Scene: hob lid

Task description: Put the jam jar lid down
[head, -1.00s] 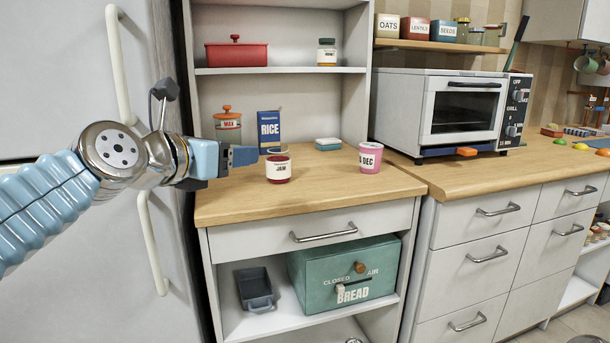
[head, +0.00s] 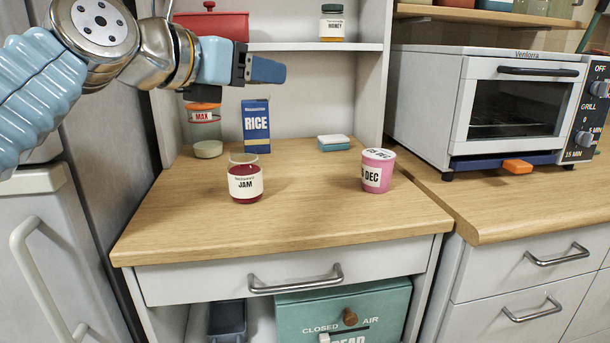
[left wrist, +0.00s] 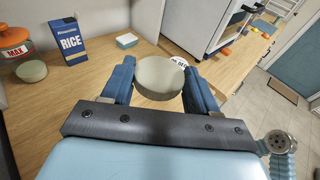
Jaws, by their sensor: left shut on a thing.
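The jam jar (head: 245,184), with red contents and a white JAM label, stands upright on the wooden counter. My left gripper (head: 266,69) is raised above and behind it in the picture, clear of the counter. In the left wrist view, the gripper (left wrist: 160,85) is shut on a round, pale cream lid (left wrist: 160,76), held between its two blue fingers. The head view shows no clear part of the lid; the near finger seems to hide it. In the left wrist view the jam jar is hidden. My right gripper is out of view.
A pink cup (head: 377,172) stands right of the jar. The RICE box (head: 256,126), MAX jar (head: 204,128) and a sponge (head: 334,142) are at the back. A shelf (head: 300,47) hangs above.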

